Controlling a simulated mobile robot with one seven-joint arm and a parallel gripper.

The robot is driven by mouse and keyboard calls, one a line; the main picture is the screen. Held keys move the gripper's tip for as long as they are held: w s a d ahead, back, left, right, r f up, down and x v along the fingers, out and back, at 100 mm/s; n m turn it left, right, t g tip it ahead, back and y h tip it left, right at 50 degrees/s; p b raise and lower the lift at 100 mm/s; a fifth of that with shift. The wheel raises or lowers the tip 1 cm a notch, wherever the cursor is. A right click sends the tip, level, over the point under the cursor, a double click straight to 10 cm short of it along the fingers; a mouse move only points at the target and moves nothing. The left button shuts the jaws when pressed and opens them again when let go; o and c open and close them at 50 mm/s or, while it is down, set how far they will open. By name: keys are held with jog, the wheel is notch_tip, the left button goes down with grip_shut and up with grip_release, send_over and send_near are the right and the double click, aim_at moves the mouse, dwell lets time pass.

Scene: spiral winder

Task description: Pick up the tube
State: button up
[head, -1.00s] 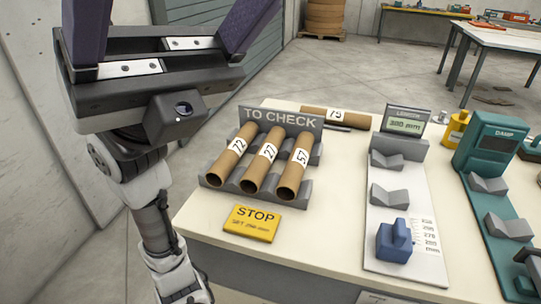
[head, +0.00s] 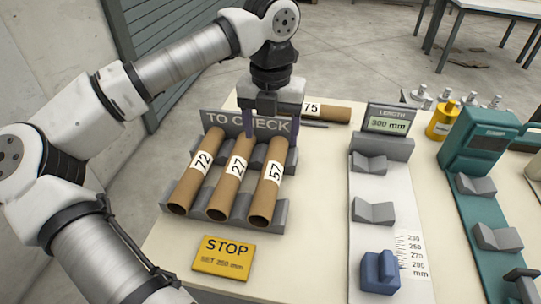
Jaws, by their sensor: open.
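Three brown cardboard tubes lie side by side in the grey "TO CHECK" rack (head: 279,214): tube 72 (head: 190,183), the middle tube (head: 224,197) with a label that looks like 27, and tube 57 (head: 264,197). Another tube, 75 (head: 331,114), lies on the table behind the rack. My gripper (head: 272,132) points down over the back of the rack, near the far end of tube 57. Its purple fingers are apart, with nothing seen between them. Their exact height over the tube cannot be told.
A yellow STOP plate (head: 223,258) lies in front of the rack. To the right stand the length gauge (head: 387,121) with a blue slider (head: 380,272) and the teal DAMP device (head: 478,140). My arm crosses the left side.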

aim_at(270, 173)
jog(key=f, duration=0.2)
jog(key=f+p, duration=0.1)
jog(key=f, duration=0.5)
jog(key=shift+w+a+f, duration=0.15)
jog(key=shift+a+f, duration=0.1)
jog(key=shift+a, duration=0.05)
jog(key=shift+d+f+p, duration=0.15)
jog(key=shift+f+p, duration=1)
jog(key=shift+f, duration=1.5)
jog(key=c, duration=1.1)
